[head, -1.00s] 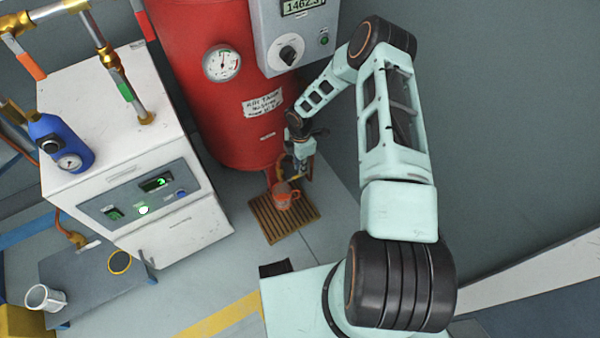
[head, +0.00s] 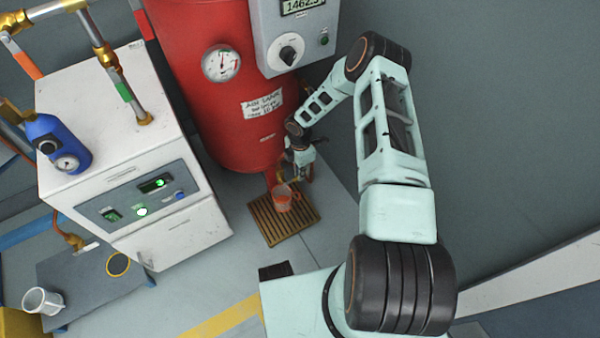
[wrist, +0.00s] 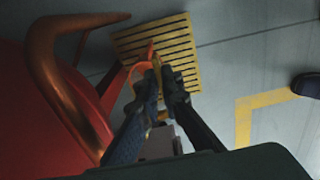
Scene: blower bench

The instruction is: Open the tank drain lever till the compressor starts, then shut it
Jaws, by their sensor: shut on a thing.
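The red tank (head: 205,90) stands at the back, with a round gauge (head: 221,63) and a paper label on it. In the wrist view my gripper (wrist: 163,90) is shut on a small yellow part, which looks like the drain lever (wrist: 157,66). The fingers hide most of it, so its angle is unclear. The white compressor cabinet (head: 110,130) at left has a panel with a lit green display (head: 156,183) and a bright green-white light (head: 141,211).
A grey control box (head: 275,30) with a knob and a display hangs on the tank's right. A blue bottle-like unit with a gauge (head: 55,145) is at left. A white mug (head: 40,300) stands lower left.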

